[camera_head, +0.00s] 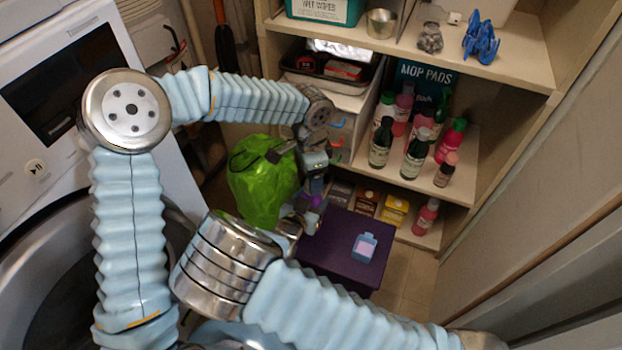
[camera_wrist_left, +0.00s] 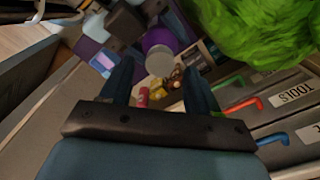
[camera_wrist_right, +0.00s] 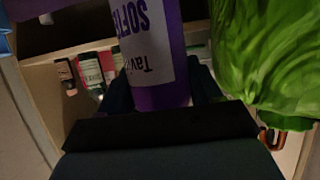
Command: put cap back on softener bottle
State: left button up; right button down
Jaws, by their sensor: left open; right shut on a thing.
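The purple softener bottle is in my right gripper (camera_wrist_right: 160,95). In the right wrist view the bottle (camera_wrist_right: 156,98) stands between the fingers, its white label upside down. In the left wrist view the bottle (camera_wrist_left: 158,38) shows a pale round end; I cannot tell whether this is a cap. In the head view only a small purple part (camera_head: 316,201) shows between the two hands. My left gripper (camera_wrist_left: 160,85) is open, its fingertips close to the bottle's pale end, with nothing clearly between them. I cannot make out a separate cap.
A bright green bag (camera_head: 262,182) is close beside both hands. A purple box (camera_head: 335,262) bears a light blue container (camera_head: 364,247). Shelves with several bottles (camera_head: 414,153) stand to the right. Drawers with coloured handles (camera_wrist_left: 245,103) are near my left gripper. The washer (camera_head: 60,110) is at left.

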pick_arm(q)
notch_tip(320, 180, up, 2)
jog(key=shift+r, duration=0.2)
jog(key=shift+c, duration=0.3)
jog(key=shift+r+n, duration=0.65)
jog(key=shift+n, duration=0.45)
notch_tip(320, 180, up, 2)
jog(key=n, duration=0.3)
jog(key=shift+f, duration=3.95)
